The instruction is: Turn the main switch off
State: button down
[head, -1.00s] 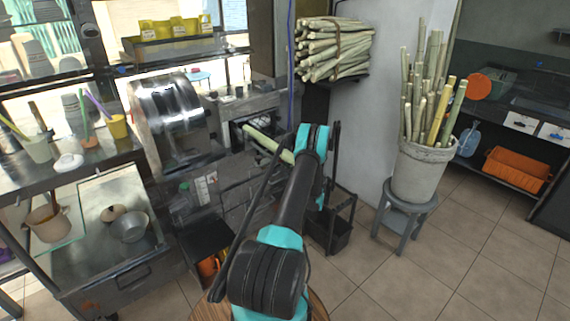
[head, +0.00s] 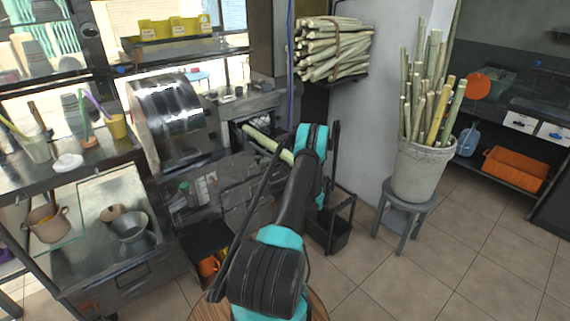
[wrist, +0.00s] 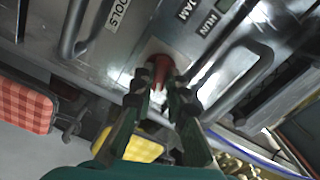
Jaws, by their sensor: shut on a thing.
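The main switch appears to be a red knob (wrist: 160,66) on a pale plate on the metal machine panel in the wrist view. My gripper (wrist: 160,88) reaches up to it, with one dark finger on each side, and is shut on the red knob. The fingers hide the knob's lower part, and its exact turn angle is hard to read. In the head view my arm covers the switch and my gripper in front of the press (head: 168,110).
Metal bar handles and labels reading TOOLS, JAM and RUN sit around the knob in the wrist view. A cane (head: 265,141) sticks out of the press. A bucket of canes (head: 420,175) stands on a stool at right. Tiled floor there is clear.

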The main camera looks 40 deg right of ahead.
jog(key=n, duration=0.7)
jog(key=shift+s, duration=0.1)
jog(key=n, duration=0.6)
jog(key=shift+n, duration=0.4)
jog(key=c, duration=1.5)
grip_release()
jog(key=shift+c, duration=0.2)
jog(key=shift+s, duration=0.1)
jog(key=s+d, duration=0.1)
jog(key=s, duration=1)
jog(key=shift+s, duration=0.35)
